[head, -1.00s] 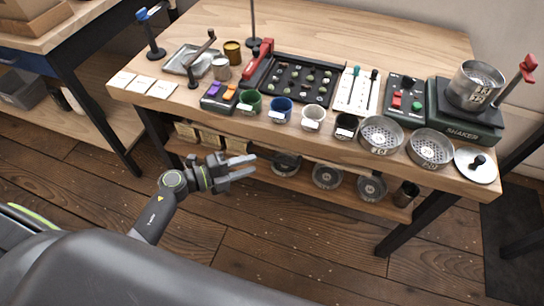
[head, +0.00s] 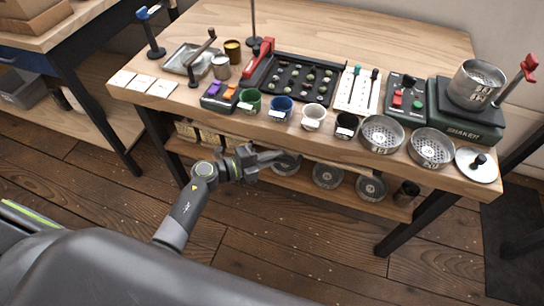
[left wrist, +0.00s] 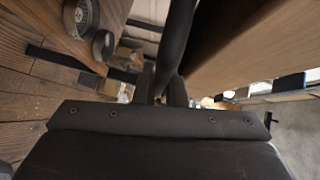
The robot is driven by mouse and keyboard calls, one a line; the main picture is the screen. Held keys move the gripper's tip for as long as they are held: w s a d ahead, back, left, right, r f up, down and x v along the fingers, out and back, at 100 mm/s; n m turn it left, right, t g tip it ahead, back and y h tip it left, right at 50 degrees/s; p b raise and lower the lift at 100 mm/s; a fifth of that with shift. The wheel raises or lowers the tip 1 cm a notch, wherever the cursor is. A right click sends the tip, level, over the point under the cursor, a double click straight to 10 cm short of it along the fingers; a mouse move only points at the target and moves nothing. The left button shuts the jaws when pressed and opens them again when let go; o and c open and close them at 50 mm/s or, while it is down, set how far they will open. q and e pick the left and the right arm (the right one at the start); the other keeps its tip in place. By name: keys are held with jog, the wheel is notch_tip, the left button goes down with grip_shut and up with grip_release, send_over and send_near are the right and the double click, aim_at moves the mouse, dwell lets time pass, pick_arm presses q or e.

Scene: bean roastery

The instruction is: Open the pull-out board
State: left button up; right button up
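My left gripper (head: 274,156) is in front of the workbench (head: 340,148), just below its front edge and above the lower shelf. Its fingers point right, toward the bench. In the left wrist view a dark bar stands in the middle, beside a broad wooden surface (left wrist: 250,45). I cannot pick out a pull-out board or its handle for certain; the area under the front edge is partly hidden by my gripper. My right gripper is not in view.
Cups, sieves (head: 381,134), a black bean tray (head: 262,88) and a shaker (head: 465,125) crowd the bench top near its front edge. Round pans (head: 327,175) stand on the lower shelf (head: 300,183). The wooden floor in front is clear.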

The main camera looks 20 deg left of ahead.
pick_arm(q)
grip_shut()
jog(key=shift+s, duration=0.1)
